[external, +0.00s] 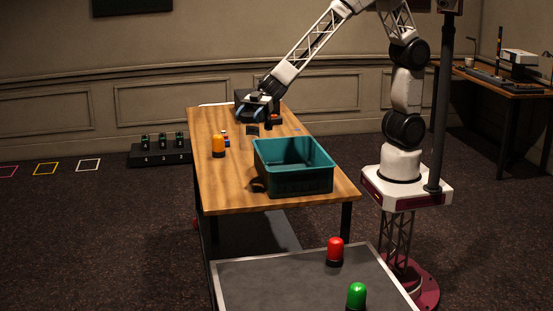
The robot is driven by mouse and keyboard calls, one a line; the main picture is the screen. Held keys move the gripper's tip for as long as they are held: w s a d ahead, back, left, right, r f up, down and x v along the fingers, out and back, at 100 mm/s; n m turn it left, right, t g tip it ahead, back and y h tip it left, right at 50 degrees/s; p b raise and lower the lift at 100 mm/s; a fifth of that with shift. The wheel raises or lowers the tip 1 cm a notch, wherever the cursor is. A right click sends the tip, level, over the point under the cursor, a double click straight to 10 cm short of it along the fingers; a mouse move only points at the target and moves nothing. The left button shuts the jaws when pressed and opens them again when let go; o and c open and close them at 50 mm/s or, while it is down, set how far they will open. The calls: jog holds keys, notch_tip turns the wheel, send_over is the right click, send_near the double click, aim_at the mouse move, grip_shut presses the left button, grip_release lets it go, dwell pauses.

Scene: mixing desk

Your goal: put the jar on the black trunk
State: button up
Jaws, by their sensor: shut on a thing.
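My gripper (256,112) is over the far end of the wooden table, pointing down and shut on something. The held thing is small and dim; a clear-looking shape with a dark patch (252,130) shows just below the fingers and may be the jar. I cannot tell whether it touches the table. A black box (242,97) stands partly behind my gripper at the table's far end. A low black case (150,158) with several small upright items sits on the floor at left. I cannot tell which of these is the black trunk.
A grey-topped stand (290,280) in front holds a red dome (335,250) and a green dome (356,295).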

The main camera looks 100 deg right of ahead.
jog(key=s+a+f+n+g+y, duration=0.1)
jog(key=s+a+n+g, duration=0.1)
jog(key=a, duration=1.2)
jog(key=s+a+f+n+g+y, duration=0.1)
jog(key=s+a+n+g, duration=0.15)
jog(key=a, duration=1.15)
jog(key=s+a+f+n+g+y, duration=0.1)
jog(key=s+a+g, duration=0.15)
jog(key=a, duration=1.15)
notch_tip(320, 180, down, 19)
jog(key=shift+f+t, duration=0.2)
jog(key=shift+t, duration=0.1)
jog(key=shift+s+f, duration=0.1)
notch_tip(320, 180, down, 6)
jog(key=shift+f, duration=1.9)
jog(key=shift+f, duration=0.15)
